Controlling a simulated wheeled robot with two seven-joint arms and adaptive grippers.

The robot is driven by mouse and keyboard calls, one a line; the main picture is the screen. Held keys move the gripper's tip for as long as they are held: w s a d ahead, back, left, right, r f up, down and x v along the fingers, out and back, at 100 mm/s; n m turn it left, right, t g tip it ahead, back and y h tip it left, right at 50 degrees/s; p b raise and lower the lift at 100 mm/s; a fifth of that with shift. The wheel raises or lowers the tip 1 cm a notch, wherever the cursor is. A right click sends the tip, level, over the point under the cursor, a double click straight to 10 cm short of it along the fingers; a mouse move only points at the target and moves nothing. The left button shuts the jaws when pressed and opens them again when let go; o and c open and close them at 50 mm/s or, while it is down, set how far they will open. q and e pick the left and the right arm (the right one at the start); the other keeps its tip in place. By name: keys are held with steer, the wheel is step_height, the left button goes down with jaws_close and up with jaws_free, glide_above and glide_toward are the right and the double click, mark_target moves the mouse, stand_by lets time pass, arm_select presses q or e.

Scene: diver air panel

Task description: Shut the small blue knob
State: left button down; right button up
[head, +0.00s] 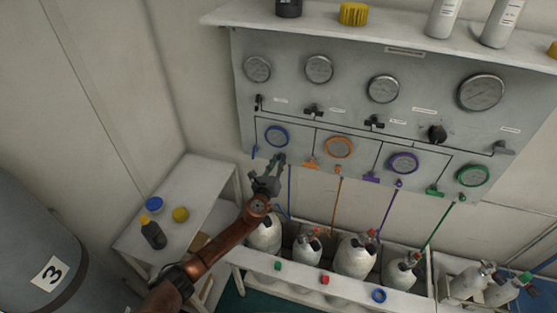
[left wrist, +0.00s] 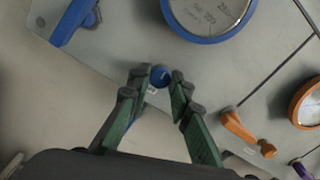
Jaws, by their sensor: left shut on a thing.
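The small blue knob (left wrist: 160,76) is on the panel's lower edge, below the blue-rimmed gauge (left wrist: 208,37) in the left wrist view. My left gripper (left wrist: 160,84) has its green fingers on either side of the knob and is shut on it. In the head view my left gripper (head: 279,161) reaches up to the panel's lower left, just under the blue-rimmed gauge (head: 276,136), and hides the knob. A larger blue lever (left wrist: 72,22) is up and left of the knob. My right gripper is not in view.
An orange lever (left wrist: 238,127) and small orange knob (left wrist: 267,150) are close on the right. Hoses hang below the panel (head: 220,80) to white cylinders (head: 355,258) in a rack. A side table (head: 190,180) with caps and a bottle (head: 152,234) stands left.

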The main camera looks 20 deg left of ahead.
arm_select(q)
steer(key=shift+f+m+p, duration=0.15)
steer(key=shift+m+p, duration=0.15)
steer(key=shift+m, duration=0.6)
steer(key=c, duration=1.7)
jaws_free()
steer(key=shift+c, duration=0.2)
steer(key=shift+s, duration=0.1)
steer(key=s, duration=1.1)
steer(key=shift+s+a, duration=0.25)
steer(key=shift+s, duration=0.15)
